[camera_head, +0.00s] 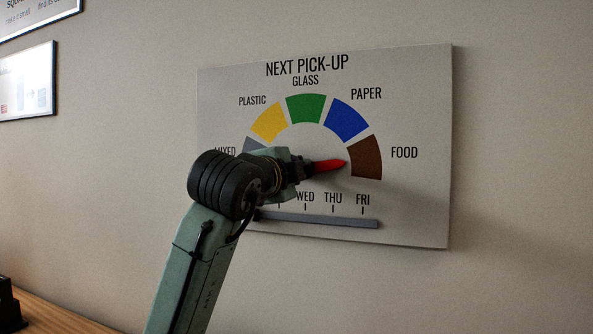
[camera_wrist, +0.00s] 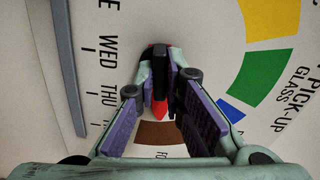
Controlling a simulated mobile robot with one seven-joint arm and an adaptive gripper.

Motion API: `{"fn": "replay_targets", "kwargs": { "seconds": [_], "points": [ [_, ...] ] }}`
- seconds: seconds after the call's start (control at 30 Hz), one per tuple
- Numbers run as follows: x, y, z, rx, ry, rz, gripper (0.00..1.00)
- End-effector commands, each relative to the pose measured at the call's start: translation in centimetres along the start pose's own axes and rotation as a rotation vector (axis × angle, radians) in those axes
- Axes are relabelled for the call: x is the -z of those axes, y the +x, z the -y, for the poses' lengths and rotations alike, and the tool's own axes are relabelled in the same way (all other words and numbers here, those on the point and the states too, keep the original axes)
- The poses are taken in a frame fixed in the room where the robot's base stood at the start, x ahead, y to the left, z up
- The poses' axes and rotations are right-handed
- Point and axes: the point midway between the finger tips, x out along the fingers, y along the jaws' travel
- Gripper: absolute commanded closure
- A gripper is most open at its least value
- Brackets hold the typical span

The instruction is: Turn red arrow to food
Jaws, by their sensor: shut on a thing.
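The red arrow (camera_head: 328,165) is on the dial of the wall board. Its tip points right, at the brown food segment (camera_head: 366,158), beside the word FOOD. My gripper (camera_wrist: 160,80) is shut on the arrow's black hub or grip in the wrist view, with the arrow's red tip (camera_wrist: 159,110) showing between the fingers and pointing to the brown segment (camera_wrist: 160,134). In the head view my arm hides the arrow's hub and part of the mixed segment (camera_head: 262,146).
The white board (camera_head: 420,210) also bears yellow (camera_head: 269,122), green (camera_head: 306,108) and blue (camera_head: 347,119) segments. A grey slider bar (camera_head: 330,221) runs under the weekday labels. Framed sheets (camera_head: 27,85) hang at the left. A wooden surface (camera_head: 50,316) is at the lower left.

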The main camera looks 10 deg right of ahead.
Motion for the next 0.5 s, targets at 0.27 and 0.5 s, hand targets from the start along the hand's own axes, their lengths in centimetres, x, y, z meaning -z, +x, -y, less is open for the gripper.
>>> {"fn": "replay_targets", "kwargs": {
  "seconds": [0.27, 0.5],
  "points": [
    [0.09, 0.0, 0.05, 0.001, -0.001, -0.003, 1.0],
    [0.06, 0.0, 0.04, 0.001, -0.001, -0.002, 0.74]
  ]
}}
